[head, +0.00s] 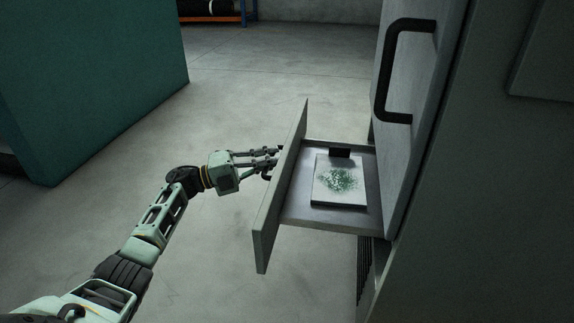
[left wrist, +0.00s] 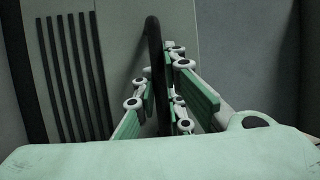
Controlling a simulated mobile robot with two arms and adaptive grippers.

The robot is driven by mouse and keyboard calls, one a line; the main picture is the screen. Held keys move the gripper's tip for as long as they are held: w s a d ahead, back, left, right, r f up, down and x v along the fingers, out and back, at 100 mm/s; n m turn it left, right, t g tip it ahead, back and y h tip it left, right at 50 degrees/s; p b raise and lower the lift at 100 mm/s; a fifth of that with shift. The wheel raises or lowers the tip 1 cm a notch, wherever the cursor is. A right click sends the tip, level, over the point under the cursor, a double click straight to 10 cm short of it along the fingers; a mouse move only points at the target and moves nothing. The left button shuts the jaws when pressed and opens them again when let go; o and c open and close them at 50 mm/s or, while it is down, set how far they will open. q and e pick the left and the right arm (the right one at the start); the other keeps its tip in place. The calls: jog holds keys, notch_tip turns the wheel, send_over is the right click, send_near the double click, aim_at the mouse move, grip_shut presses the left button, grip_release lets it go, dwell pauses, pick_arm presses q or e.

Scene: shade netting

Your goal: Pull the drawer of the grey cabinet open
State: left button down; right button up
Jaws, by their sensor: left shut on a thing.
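The grey cabinet (head: 490,200) stands at the right in the head view. Its drawer (head: 280,195) is pulled out, with its front panel well clear of the cabinet body. A flat pad or box with a green speckled print (head: 338,180) lies inside the drawer, with a small dark block (head: 340,153) behind it. My left gripper (head: 272,162) is at the outer face of the drawer front. In the left wrist view its fingers (left wrist: 165,105) are closed around the dark bar handle (left wrist: 154,60). The drawer front hides part of the handle in the head view. My right gripper is not in view.
A black handle (head: 388,75) sits on the cabinet door above the drawer. A teal block-like unit (head: 95,80) stands at the left. A blue and orange rack (head: 212,18) is at the far back. The concrete floor between them is clear.

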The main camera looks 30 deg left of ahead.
pick_arm(q)
jog(key=shift+s+a+f, duration=0.15)
jog(key=shift+s+a, duration=0.05)
jog(key=shift+a, duration=0.35)
jog(key=c, duration=1.8)
grip_release()
jog(key=v, duration=1.2)
jog(key=shift+a, duration=0.15)
